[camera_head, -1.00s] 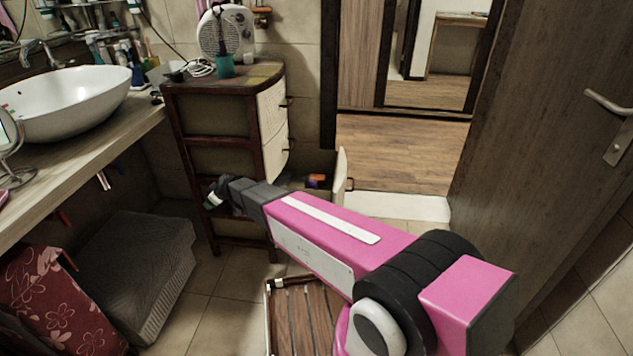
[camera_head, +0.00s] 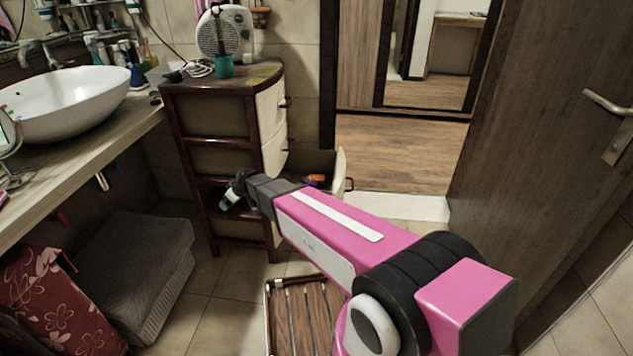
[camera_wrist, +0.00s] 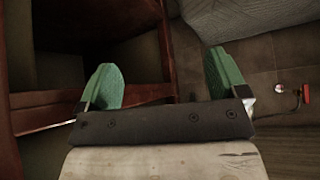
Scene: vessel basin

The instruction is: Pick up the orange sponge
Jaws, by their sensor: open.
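A small orange item (camera_head: 315,180) shows inside the open lower drawer (camera_head: 342,172) of the cabinet in the head view. It is partly hidden by the drawer and my arm, and I cannot tell for sure that it is the orange sponge. My gripper (camera_head: 228,200) is in front of the cabinet's lower shelves, to the left of the open drawer. In the wrist view my gripper (camera_wrist: 163,80) has its two green fingertips wide apart with nothing between them. No orange sponge can be made out clearly in the wrist view.
The dark-framed cabinet (camera_head: 262,150) carries a white fan heater (camera_head: 226,35) and a green cup (camera_head: 223,66). A grey box (camera_head: 135,270) stands below the sink counter (camera_head: 95,150). A wooden slatted mat (camera_head: 305,315) lies on the tiled floor. The door (camera_head: 545,130) is at the right.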

